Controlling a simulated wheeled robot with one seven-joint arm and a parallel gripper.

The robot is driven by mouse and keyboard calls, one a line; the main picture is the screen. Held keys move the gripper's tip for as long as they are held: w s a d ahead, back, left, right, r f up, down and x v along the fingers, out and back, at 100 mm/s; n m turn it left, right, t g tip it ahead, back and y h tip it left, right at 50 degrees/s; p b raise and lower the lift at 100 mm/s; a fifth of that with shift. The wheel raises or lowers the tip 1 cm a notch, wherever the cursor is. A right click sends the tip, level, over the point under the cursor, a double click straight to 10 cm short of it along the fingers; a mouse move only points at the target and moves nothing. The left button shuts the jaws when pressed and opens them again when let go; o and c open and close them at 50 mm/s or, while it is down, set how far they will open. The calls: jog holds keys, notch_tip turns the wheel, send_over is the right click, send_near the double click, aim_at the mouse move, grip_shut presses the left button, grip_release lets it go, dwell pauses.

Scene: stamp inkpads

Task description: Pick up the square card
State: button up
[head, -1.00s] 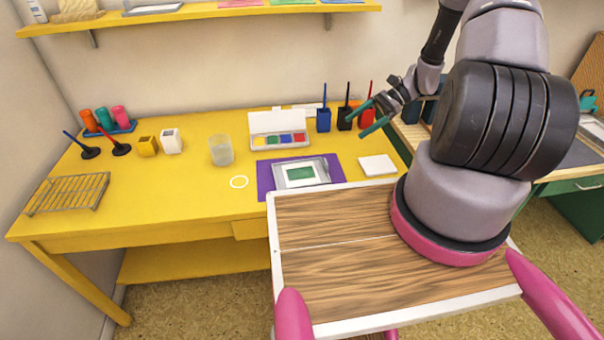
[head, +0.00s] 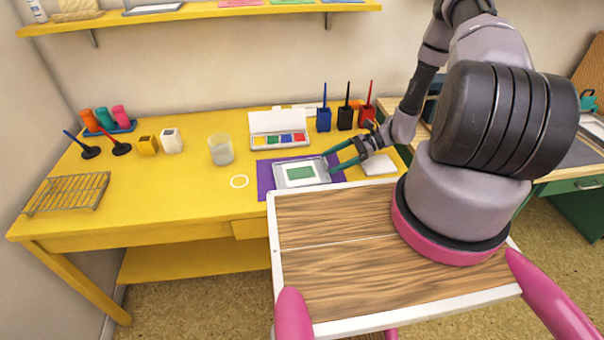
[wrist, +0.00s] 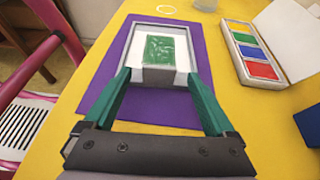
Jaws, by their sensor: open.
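A white card with a green rectangle (head: 301,173) lies inside a grey frame-like tray (head: 280,180) on a purple mat (head: 264,180). The card (wrist: 138,36) and tray also show ahead of my gripper in the wrist view. A plain white square piece (head: 378,165) lies right of the mat, partly behind my gripper; I cannot tell which piece is the square card. My gripper (head: 333,158) is open at the tray's right end, its teal fingers pointing left. In the wrist view, a grey block (wrist: 158,78) shows between the fingertips (wrist: 157,72); contact is unclear.
An open paint box (head: 279,140) stands just behind the mat. Blue, black and red pots (head: 344,119) with handles stand at the back right. A clear cup (head: 221,150) and white ring (head: 239,181) are to the left.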

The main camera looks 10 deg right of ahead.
jog(key=shift+x, duration=1.45)
grip_shut()
jog(key=shift+r, duration=0.15)
